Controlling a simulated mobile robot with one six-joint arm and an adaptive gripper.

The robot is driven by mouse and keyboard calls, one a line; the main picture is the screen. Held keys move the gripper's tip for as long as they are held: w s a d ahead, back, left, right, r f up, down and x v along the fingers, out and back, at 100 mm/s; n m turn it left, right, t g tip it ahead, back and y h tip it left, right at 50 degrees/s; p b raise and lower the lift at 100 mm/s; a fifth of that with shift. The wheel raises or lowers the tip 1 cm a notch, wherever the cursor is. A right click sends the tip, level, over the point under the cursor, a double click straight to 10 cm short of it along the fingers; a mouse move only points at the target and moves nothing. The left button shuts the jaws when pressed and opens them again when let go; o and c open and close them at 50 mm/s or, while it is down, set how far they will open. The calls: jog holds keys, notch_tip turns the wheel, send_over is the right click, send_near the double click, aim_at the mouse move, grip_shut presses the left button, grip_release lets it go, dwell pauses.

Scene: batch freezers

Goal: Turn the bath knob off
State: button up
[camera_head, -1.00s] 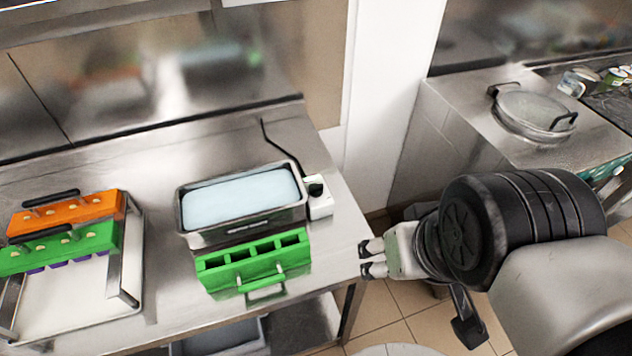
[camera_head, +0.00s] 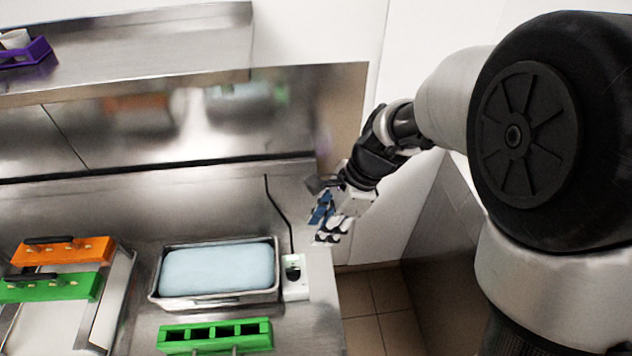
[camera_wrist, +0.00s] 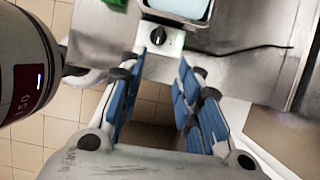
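The bath knob is a small black dial (camera_head: 293,273) on a white control box (camera_head: 297,289) at the right end of the metal bath (camera_head: 160,292), which holds pale blue liquid. In the wrist view the knob (camera_wrist: 158,36) shows on the box's face, beyond the fingertips. My gripper (camera_head: 328,237) is above and to the right of the box in the head view. In the wrist view my gripper (camera_wrist: 166,52) has its blue-padded fingers spread apart with nothing between them. It is not touching the knob.
A green mould (camera_head: 215,335) lies in front of the bath. An orange mould (camera_head: 65,250) and another green mould (camera_head: 50,288) sit on a rack at the left. A black cord (camera_head: 279,205) runs up behind the control box. The counter ends just right of the box.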

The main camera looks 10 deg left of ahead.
aim_at(293, 269)
jog(key=b+x, duration=0.5)
jog(key=x, duration=1.2)
jog(key=shift+s+a+f, duration=0.15)
jog(key=shift+s+f, duration=0.05)
jog(key=shift+c, duration=0.3)
grip_shut()
